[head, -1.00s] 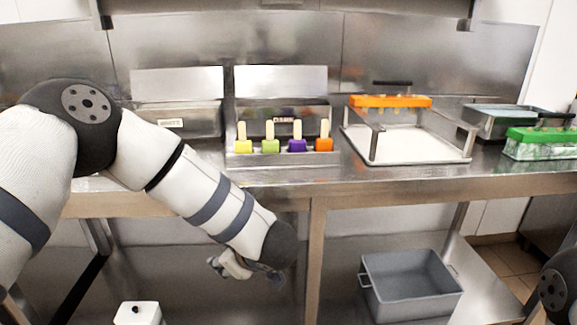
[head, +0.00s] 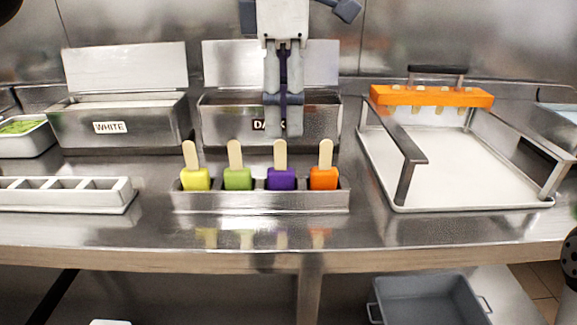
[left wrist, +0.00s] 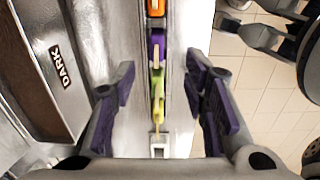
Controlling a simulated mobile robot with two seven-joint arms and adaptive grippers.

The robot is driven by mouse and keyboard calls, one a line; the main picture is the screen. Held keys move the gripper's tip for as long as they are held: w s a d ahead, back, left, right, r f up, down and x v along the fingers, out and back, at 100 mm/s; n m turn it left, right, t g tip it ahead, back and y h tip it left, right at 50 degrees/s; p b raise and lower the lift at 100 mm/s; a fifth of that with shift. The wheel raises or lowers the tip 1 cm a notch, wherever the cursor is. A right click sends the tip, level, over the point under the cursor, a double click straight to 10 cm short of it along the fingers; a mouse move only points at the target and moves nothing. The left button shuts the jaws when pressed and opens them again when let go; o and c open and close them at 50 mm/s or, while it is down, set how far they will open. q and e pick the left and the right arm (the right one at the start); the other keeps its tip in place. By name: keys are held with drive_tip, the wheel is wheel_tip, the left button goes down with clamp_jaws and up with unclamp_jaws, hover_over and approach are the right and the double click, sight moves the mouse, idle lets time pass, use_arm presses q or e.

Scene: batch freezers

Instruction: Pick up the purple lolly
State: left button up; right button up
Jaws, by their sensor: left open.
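The purple lolly (head: 281,178) stands upright, stick up, in a metal holder (head: 262,201) on the counter, between a green lolly (head: 237,178) and an orange lolly (head: 323,178). My left gripper (head: 283,128) points down above and behind it, seen edge-on. In the left wrist view my left gripper (left wrist: 160,85) is open, its purple-padded fingers on either side of the lolly row with nothing held. The purple lolly (left wrist: 156,45) shows there slightly beyond the fingertips. Part of what looks like my right gripper (left wrist: 258,38) shows top right; its jaws are unclear.
A yellow lolly (head: 196,180) fills the row's left end. Behind stand the WHITE (head: 115,127) and DARK (head: 225,125) bins with raised lids. A framed tray (head: 470,165) with an orange bar (head: 432,96) is right; an empty compartment holder (head: 65,195) is left. Counter before the row is clear.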

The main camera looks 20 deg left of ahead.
sight(281, 169)
use_arm(q)
drive_tip(key=f, duration=0.9)
drive_tip(key=shift+w+a+f, duration=0.15)
drive_tip(key=shift+a+f, duration=0.1)
drive_tip(key=shift+a, duration=0.1)
clamp_jaws()
